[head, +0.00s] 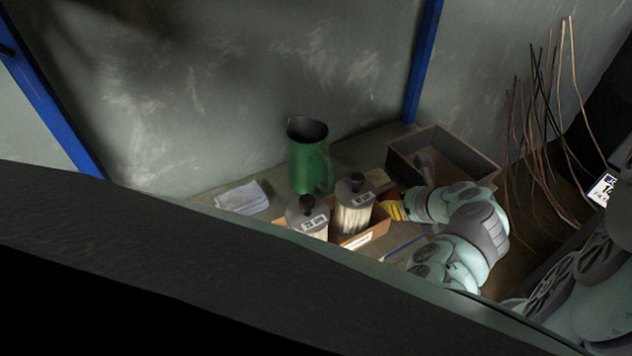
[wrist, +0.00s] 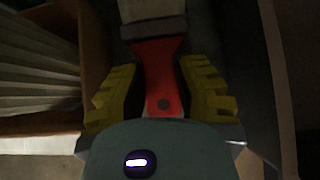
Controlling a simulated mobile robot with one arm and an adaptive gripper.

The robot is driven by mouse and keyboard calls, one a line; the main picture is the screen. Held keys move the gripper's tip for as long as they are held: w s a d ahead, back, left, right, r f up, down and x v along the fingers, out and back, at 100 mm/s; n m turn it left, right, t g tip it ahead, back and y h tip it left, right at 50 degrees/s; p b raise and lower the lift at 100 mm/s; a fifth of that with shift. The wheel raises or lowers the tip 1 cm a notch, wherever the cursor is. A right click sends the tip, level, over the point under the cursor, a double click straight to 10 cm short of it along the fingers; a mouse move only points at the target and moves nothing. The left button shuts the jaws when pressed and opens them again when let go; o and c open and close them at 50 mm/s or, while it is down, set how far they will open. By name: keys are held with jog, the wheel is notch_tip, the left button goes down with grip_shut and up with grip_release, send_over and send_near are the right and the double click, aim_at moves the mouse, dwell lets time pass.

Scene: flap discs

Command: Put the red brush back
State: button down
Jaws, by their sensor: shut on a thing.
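The red brush (wrist: 160,72) shows in the wrist view, its red handle between my gripper's yellow fingers. My gripper (wrist: 160,95) is shut on that handle. The brush's dark band and pale bristle end (wrist: 152,10) point away from my gripper, towards the top of the picture. In the head view my gripper (head: 392,208) is just right of the cardboard box (head: 376,233) with the ribbed cylinders. The brush cannot be made out clearly there.
Two pale ribbed cylinders with grey tops (head: 353,211) (head: 308,220) stand at the cardboard box. A green jug (head: 309,165) and a folded grey cloth (head: 242,196) are to the left. An open wooden box (head: 470,152) stands behind my arm. Thin rods (head: 545,120) rise at right.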

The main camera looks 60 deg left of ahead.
jog(key=shift+f, duration=0.25)
jog(key=c, duration=0.8)
grip_release()
jog(key=shift+f+b, duration=0.2)
jog(key=shift+b, duration=0.55)
jog(key=p+v, duration=0.6)
jog(key=v, duration=1)
jog(key=shift+s, duration=0.15)
